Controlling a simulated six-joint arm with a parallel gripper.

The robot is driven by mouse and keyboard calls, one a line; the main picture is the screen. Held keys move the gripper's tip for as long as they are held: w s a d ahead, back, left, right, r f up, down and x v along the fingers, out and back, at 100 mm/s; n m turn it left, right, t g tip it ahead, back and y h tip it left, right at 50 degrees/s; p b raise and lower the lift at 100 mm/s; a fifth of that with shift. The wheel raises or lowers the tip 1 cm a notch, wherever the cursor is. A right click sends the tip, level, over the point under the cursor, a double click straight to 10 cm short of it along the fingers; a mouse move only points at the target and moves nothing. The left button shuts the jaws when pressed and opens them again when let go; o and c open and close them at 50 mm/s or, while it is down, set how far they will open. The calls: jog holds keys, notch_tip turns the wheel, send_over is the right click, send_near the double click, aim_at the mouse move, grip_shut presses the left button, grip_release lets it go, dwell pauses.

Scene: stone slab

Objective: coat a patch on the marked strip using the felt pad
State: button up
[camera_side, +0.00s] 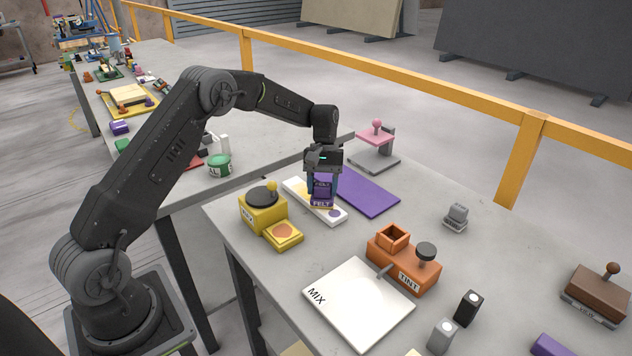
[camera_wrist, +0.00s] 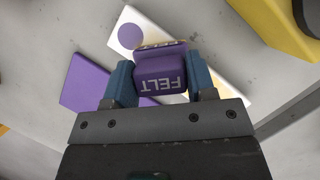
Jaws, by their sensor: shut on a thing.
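My gripper (camera_side: 322,178) is shut on the purple felt pad (camera_side: 321,202), which is labelled FELT. In the wrist view the felt pad (camera_wrist: 160,72) sits between the two blue fingers of my gripper (camera_wrist: 161,84). The pad is over the white strip (camera_side: 332,214), and I cannot tell whether it touches it. The strip (camera_wrist: 120,47) has a purple round mark at one end and yellow areas near the pad. The pad and fingers hide the strip's middle.
A purple mat (camera_side: 368,192) lies right beside the strip. A yellow box (camera_side: 262,212) with a black-topped knob and a yellow tray (camera_side: 283,235) stand to the left. An orange TINT holder (camera_side: 402,265) and a white MIX board (camera_side: 358,305) are in front. A pink-topped stand (camera_side: 376,145) is behind.

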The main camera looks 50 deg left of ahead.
jog(key=shift+d, duration=1.95)
jog(key=shift+a, duration=7.8)
notch_tip(320, 180, up, 8)
jog(key=shift+r, duration=0.1)
